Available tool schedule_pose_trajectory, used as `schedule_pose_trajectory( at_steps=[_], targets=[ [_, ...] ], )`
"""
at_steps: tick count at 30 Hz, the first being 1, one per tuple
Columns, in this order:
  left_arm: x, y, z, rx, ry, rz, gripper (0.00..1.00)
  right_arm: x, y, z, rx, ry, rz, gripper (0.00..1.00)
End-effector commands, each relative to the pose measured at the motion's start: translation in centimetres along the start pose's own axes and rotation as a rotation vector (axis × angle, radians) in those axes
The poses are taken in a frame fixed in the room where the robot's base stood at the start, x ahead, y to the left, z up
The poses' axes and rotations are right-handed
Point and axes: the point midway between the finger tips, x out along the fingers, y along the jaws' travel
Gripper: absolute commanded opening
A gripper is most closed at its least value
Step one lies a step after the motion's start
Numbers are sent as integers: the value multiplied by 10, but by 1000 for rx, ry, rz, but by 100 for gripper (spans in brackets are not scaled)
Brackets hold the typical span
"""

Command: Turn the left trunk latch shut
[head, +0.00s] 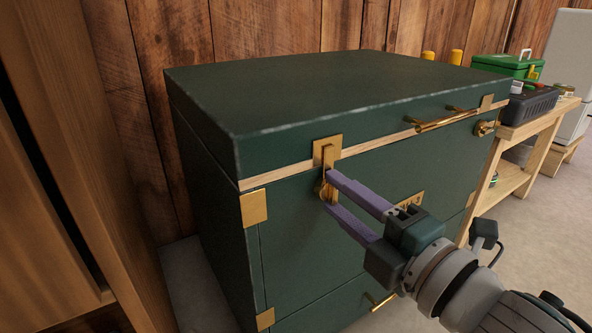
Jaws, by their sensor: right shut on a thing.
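A dark green trunk (330,95) with brass fittings stands in the middle of the head view, its lid down. The left trunk latch (326,160) is a brass piece on the front near the left corner, hanging down across the pale wood seam between lid and body. My right gripper (328,200) has its two purple fingers at the latch's lower end and is shut on it. The fingers partly hide that end. The right trunk latch (485,128) shows near the far right front corner. My left gripper is out of view.
A brass handle (445,119) sticks out from the lid's front. A wooden bench (530,130) at right holds a green box (508,66) and a dark device (530,104). A wooden cabinet (70,150) stands close at left. Grey floor is open at lower right.

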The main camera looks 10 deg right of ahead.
Motion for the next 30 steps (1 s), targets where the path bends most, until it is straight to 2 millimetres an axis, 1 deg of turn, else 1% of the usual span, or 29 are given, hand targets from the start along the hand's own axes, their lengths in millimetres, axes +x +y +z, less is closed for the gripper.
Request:
schedule_pose_trajectory(
  at_steps=[1, 8, 17, 20, 24, 30],
  targets=[
    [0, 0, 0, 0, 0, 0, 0, 0, 0, 0, -3, 0, -2, 46],
    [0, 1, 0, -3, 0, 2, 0, 0, 0, 0, -1, 0, -1, 72],
    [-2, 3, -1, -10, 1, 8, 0, -3, 1, 0, 0, 0, -1, 73],
    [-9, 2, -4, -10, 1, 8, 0, -14, 2, 0, 2, -1, -4, 73],
    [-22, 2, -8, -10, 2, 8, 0, -43, 3, 0, 2, -1, -7, 73],
    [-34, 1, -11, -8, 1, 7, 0, -81, 2, 0, 2, -1, -4, 73]
  ],
)
